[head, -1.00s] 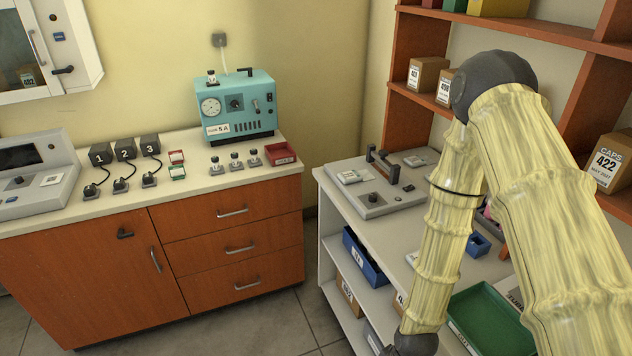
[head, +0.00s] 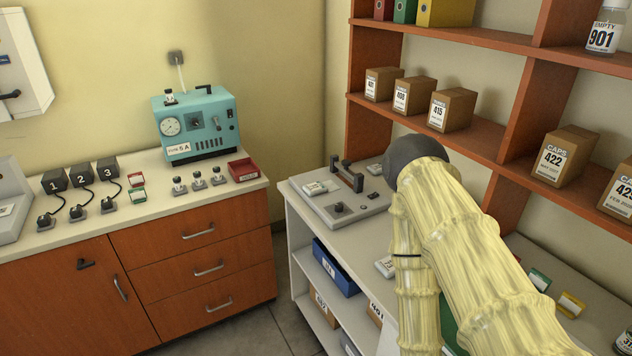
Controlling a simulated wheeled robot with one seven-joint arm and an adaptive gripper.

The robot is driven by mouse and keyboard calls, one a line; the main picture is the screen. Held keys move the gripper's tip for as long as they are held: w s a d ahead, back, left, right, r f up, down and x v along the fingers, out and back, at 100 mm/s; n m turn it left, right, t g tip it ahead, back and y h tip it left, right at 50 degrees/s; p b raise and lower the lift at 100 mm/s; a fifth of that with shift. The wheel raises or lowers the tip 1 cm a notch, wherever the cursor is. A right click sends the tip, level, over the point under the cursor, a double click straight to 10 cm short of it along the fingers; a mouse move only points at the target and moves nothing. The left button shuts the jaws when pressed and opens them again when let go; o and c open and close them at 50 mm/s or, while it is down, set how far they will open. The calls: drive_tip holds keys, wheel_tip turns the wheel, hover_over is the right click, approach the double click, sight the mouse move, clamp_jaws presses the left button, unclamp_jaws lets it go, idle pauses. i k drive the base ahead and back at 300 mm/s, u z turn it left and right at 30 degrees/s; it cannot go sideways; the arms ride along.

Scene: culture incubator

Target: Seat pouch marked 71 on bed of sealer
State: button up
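The grey sealer (head: 325,207) stands on the white bench right of centre, with a raised black handle bar (head: 346,175) and a dark knob on its front. A small pale pouch-like item (head: 315,188) lies on its left part. Another pale item (head: 375,169) is at its back right, and a third (head: 385,266) lies on the bench beside my arm. Their markings are too small to read, so I cannot tell which is pouch 71. My arm, in a yellow sleeve, crosses the right of the view.
A green tray (head: 449,325) on the bench is mostly hidden behind my arm. Orange shelves (head: 480,152) with numbered boxes rise behind the bench. A blue bin (head: 335,268) sits on the lower shelf. A teal machine (head: 197,125) and a red tray (head: 243,170) stand on the left counter.

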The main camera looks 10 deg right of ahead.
sight(314, 188)
drive_tip(key=z, duration=0.4)
drive_tip(key=k, duration=0.2)
drive_tip(key=u, duration=1.05)
drive_tip(key=i, duration=1.2)
drive_tip(key=z, duration=0.05)
